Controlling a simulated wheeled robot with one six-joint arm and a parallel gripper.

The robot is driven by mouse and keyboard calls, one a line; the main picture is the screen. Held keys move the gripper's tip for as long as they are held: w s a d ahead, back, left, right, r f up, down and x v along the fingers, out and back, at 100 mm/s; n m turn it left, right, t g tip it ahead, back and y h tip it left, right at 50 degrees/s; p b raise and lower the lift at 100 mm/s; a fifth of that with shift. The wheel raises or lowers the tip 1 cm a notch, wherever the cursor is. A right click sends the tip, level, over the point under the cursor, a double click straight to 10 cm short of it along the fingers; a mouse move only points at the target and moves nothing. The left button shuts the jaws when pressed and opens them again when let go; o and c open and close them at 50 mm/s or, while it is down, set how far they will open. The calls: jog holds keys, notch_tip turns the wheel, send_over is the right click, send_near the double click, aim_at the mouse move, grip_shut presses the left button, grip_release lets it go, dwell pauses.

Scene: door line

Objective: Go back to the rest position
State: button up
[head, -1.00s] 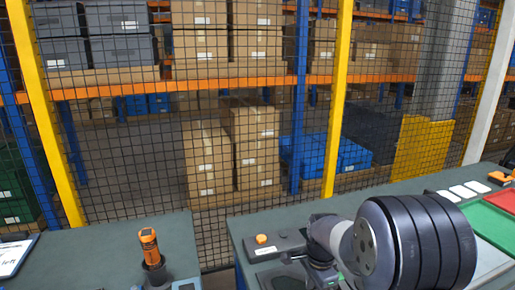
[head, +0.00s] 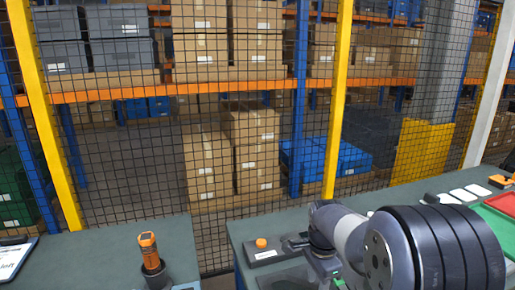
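My arm (head: 345,235) shows at the lower right of the head view, above the right-hand bench. Its large dark ringed joint (head: 440,250) is close to the camera and covers part of the bench. My gripper is not in view, so its fingers and anything in them cannot be seen.
A dark green bench (head: 240,225) spans the lower right, with a red tray (head: 503,203), a green tray (head: 492,220) and white cards (head: 463,195). A left bench (head: 85,255) holds an orange handheld tool (head: 148,245) in a dark holder. A mesh fence (head: 110,180) stands behind.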

notch_tip(320, 180, down, 7)
jog(key=shift+f, duration=0.1)
notch_tip(320, 180, up, 10)
jog(key=shift+r+b, duration=0.1)
jog(key=shift+b, duration=0.2)
jog(key=shift+r+n+p, duration=0.15)
jog(key=shift+n+p, duration=0.15)
jog(key=shift+f+n+p, duration=0.45)
jog(key=shift+f+n, duration=0.05)
jog(key=shift+n, duration=0.3)
notch_tip(320, 180, down, 2)
jog(key=n+p, duration=0.1)
jog(key=n, duration=0.2)
jog(key=n+p, duration=0.1)
jog(key=n, duration=0.1)
jog(key=shift+f+p, duration=0.25)
jog(key=shift+p, duration=0.1)
jog(key=n, duration=0.1)
jog(key=f+n+p, duration=0.1)
jog(key=n, duration=0.1)
jog(key=f+n+p, duration=0.1)
jog(key=n, duration=0.1)
jog(key=shift+s, duration=0.35)
jog(key=shift+s+f+n+p, duration=0.25)
jog(key=shift+f+n+p, duration=0.25)
jog(key=shift+n, duration=0.5)
jog(key=shift+s+f, duration=0.15)
